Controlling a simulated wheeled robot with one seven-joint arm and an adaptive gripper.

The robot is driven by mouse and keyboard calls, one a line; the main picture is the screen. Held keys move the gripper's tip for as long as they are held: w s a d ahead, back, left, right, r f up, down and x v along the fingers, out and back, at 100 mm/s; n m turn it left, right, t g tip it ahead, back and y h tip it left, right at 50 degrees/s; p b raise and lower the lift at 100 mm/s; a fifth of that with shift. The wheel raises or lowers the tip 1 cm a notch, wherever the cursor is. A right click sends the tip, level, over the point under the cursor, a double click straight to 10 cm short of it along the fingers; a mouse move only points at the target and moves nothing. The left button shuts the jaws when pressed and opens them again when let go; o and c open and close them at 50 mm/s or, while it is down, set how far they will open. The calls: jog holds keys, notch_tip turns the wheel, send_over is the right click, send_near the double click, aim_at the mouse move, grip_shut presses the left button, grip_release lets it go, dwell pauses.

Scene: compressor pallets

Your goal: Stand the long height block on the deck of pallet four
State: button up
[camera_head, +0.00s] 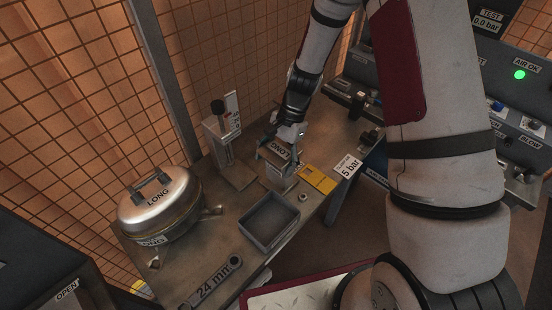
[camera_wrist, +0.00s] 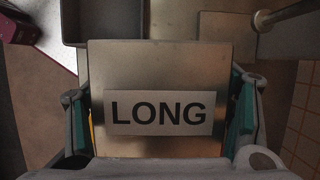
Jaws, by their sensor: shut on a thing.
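The long height block (camera_wrist: 160,72) is a metal block with a white label reading LONG. In the wrist view it sits between the two fingers of my gripper (camera_wrist: 160,118), with a teal pad close against each side. In the head view the block (camera_head: 277,163) is at the workbench, under my gripper (camera_head: 284,143). I cannot tell whether its base touches the bench top. Pallet four is not identifiable; a red-edged deck with a light patterned plate (camera_head: 305,290) shows at the bottom of the head view, partly hidden by my arm.
A grey tray (camera_head: 243,231) lies just in front of the block. A gauge stand (camera_head: 226,150), yellow card (camera_head: 316,179) and 5 bar sign (camera_head: 347,165) are close by.

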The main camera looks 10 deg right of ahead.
jog(key=o, duration=2)
jog(key=shift+f, duration=0.1)
